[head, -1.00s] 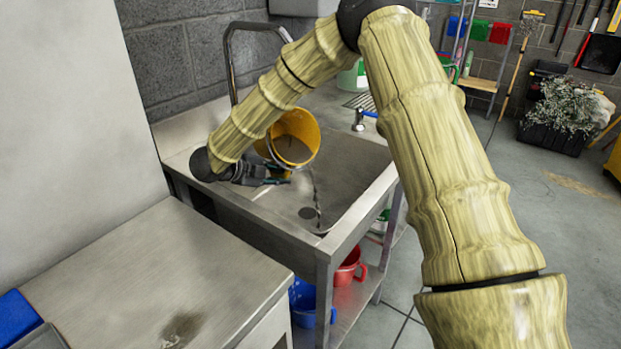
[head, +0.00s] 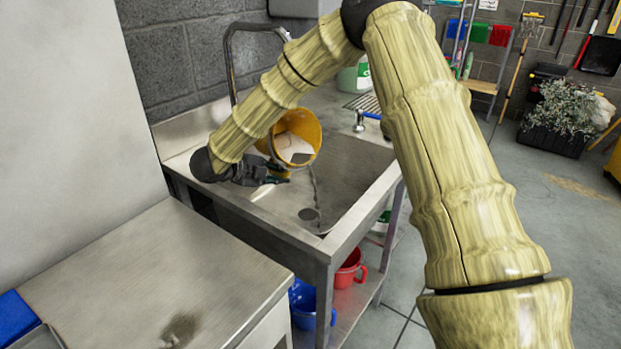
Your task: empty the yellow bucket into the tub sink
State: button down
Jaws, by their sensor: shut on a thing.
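The yellow bucket (head: 312,130) is tilted over the tub sink (head: 352,170), its mouth turned toward the right and toward me. A thin dark stream falls from its lip to the sink floor near the drain (head: 309,214). A pale surface shows inside the bucket; I cannot tell how much liquid is left. My gripper (head: 272,174) is shut on the bucket at its lower left side. The fingers are dark and small, and the exact grip point is partly hidden. My arm covers part of the bucket's left side.
A tall bent faucet (head: 229,65) rises behind the bucket. A blue-handled tap (head: 360,122) stands at the sink's far right. A steel counter (head: 150,275) is in front. Red (head: 349,268) and blue (head: 306,305) buckets sit below the sink. Open floor lies to the right.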

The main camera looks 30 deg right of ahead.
jog(key=shift+s+r+m+t+b, duration=0.3)
jog(key=shift+r+m+t+b, duration=0.2)
jog(key=shift+m+t+b, duration=0.15)
dwell(0.9)
jog(key=shift+w+r+m+t+b, duration=0.15)
jog(key=shift+r+m+t+b, duration=0.15)
jog(key=shift+b, duration=0.35)
dwell(0.3)
jog(key=shift+p, duration=0.3)
